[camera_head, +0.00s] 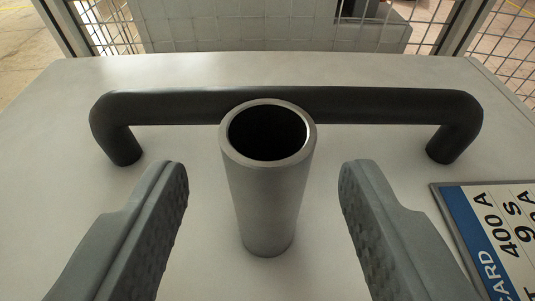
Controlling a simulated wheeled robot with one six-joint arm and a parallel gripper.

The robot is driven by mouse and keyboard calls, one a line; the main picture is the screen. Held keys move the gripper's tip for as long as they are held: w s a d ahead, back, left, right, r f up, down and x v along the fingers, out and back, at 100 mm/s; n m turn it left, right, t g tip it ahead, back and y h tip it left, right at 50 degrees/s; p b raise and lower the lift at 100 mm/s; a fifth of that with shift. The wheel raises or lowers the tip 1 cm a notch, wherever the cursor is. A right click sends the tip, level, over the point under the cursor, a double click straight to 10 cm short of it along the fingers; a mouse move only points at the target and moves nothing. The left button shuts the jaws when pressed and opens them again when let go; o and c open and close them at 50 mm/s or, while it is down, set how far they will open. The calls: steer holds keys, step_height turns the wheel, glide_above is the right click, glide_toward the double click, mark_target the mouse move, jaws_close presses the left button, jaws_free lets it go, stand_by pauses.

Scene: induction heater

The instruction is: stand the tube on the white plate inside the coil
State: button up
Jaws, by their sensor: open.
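The tube (266,195) is a grey metal cylinder with an open top and a dark hollow inside. It stands upright on a pale grey flat surface (60,150), in the middle of the view. My gripper (264,172) is open, with one grey finger to the left of the tube and one to the right. A clear gap shows between each finger and the tube, and neither touches it. I do not see the coil, and I cannot make out a separate white plate.
A black bar handle (180,105) with two bent legs stands on the surface just behind the tube and spans most of the view. A label plate (500,235) with a blue band and black lettering lies at the right. Wire mesh fencing (250,25) stands beyond the far edge.

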mark_target(268, 151)
steer(key=shift+x, duration=2.35)
steer(key=shift+d+r, duration=0.1)
steer(key=shift+r, duration=0.05)
steer(key=shift+c, duration=0.4)
jaws_close()
